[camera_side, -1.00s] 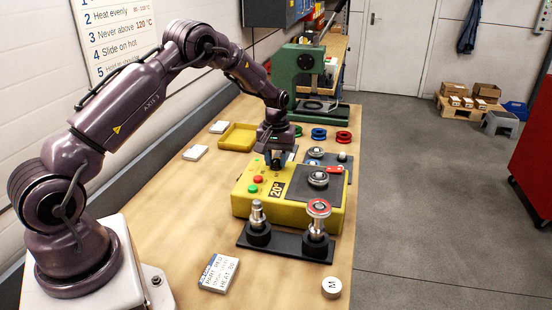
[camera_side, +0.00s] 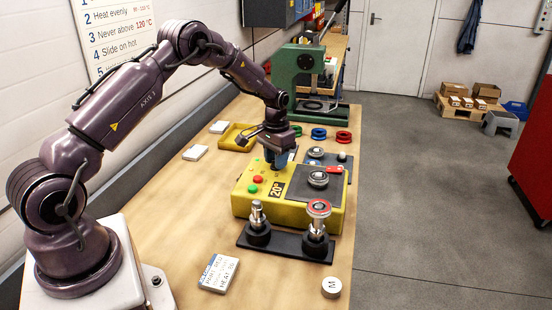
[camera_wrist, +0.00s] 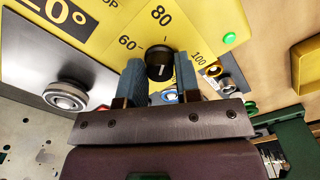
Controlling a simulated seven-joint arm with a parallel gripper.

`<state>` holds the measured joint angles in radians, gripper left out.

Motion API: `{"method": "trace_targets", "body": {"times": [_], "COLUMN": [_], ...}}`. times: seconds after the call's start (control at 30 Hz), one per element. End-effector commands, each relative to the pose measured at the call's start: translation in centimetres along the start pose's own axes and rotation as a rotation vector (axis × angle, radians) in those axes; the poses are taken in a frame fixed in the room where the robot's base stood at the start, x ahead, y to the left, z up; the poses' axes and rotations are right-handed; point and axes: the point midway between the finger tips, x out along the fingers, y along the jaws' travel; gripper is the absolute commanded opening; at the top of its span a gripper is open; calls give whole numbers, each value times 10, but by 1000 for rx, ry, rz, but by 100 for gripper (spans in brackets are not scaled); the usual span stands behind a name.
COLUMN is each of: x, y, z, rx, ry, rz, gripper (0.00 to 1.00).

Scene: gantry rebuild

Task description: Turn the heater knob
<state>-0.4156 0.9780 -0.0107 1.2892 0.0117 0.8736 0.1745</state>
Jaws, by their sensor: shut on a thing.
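The yellow heater (camera_side: 290,213) stands on the bench, with a dark display (camera_side: 277,188) that reads 20°. My gripper (camera_side: 276,163) points down at the back left of the heater's top and hides the knob in the side view. In the wrist view, the black heater knob (camera_wrist: 159,64) sits between the two blue-grey fingers of my gripper (camera_wrist: 160,70), which is shut on it. A small white mark shows on the knob. The dial numbers 60, 80 and 100 are printed around it.
A bearing (camera_side: 318,179) lies on the heater's dark plate. A stand (camera_side: 285,243) with two metal posts is in front. A green press (camera_side: 300,75), a yellow tray (camera_side: 238,137) and coloured rings (camera_side: 319,134) are behind. The front left bench is mostly clear, apart from a printed card (camera_side: 218,272).

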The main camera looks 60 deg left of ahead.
Motion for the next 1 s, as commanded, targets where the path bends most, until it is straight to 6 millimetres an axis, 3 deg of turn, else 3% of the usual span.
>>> {"method": "trace_targets", "body": {"times": [0.43, 0.47, 0.57, 0.87, 1.0], "x": [-1, -1, -1, -2, -16], "y": [0, 0, 0, 0, 0], "z": [1, 1, 1, 0, 0], "rx": [10, 10, 10, 10, 10], "ry": [-4, -4, -4, -1, 2], "rz": [1, 1, 1, 0, 0], "gripper": [7, 33, 56, 56, 56]}}
